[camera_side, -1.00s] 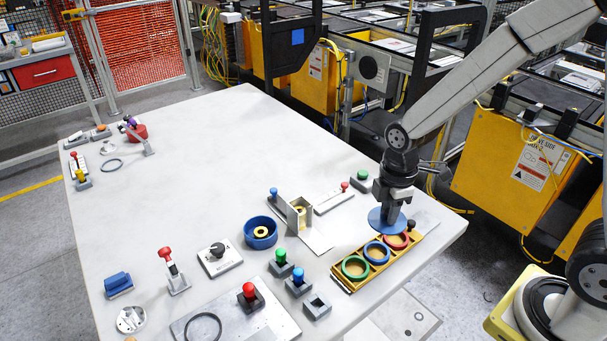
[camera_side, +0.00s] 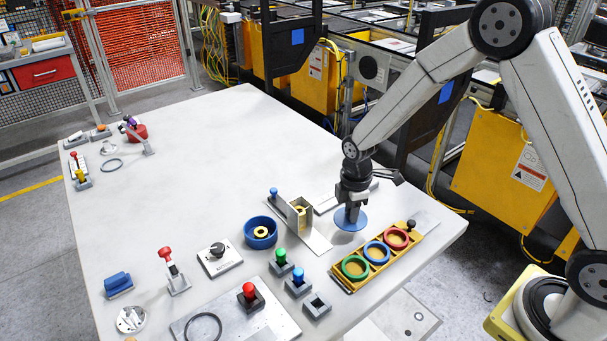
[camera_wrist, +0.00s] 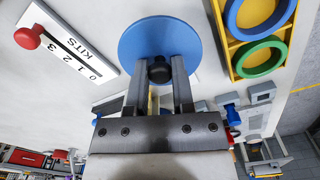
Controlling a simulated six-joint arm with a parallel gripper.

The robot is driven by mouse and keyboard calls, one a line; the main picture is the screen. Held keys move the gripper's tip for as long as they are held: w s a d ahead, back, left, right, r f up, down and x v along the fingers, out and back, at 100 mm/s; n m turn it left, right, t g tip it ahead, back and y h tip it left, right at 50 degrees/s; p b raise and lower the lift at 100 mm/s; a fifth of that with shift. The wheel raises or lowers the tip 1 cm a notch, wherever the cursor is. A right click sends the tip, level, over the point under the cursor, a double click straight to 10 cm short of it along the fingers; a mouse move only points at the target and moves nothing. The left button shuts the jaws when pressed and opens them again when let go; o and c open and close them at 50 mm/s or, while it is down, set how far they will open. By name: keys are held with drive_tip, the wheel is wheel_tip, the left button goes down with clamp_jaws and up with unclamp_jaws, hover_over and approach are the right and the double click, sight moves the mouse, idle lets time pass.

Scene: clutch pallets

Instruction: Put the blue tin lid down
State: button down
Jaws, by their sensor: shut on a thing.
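The blue tin lid (camera_side: 345,222) is a flat blue disc with a black knob, held level under my gripper (camera_side: 352,206). In the wrist view the two fingers of my gripper (camera_wrist: 160,72) are shut on the knob, and the lid (camera_wrist: 150,32) spreads out beyond them. The lid is over bare table just left of the yellow tray, close to the tabletop. I cannot tell whether it touches the table.
The yellow tray (camera_side: 343,283) holds red, blue and green rings. A metal bracket on a plate (camera_side: 316,241) and a blue round bowl (camera_side: 260,242) stand to the left. A KITS slider plate (camera_wrist: 65,45) lies beside the lid.

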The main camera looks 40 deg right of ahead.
sight(348, 216)
drive_tip(key=shift+w+f, duration=0.2)
drive_tip(key=shift+w+f, duration=0.25)
drive_tip(key=shift+f, duration=1.6)
drive_tip(key=shift+f, duration=0.15)
drive_tip(key=shift+c, duration=2.4)
unclamp_jaws()
drive_tip(key=shift+r, duration=6.2)
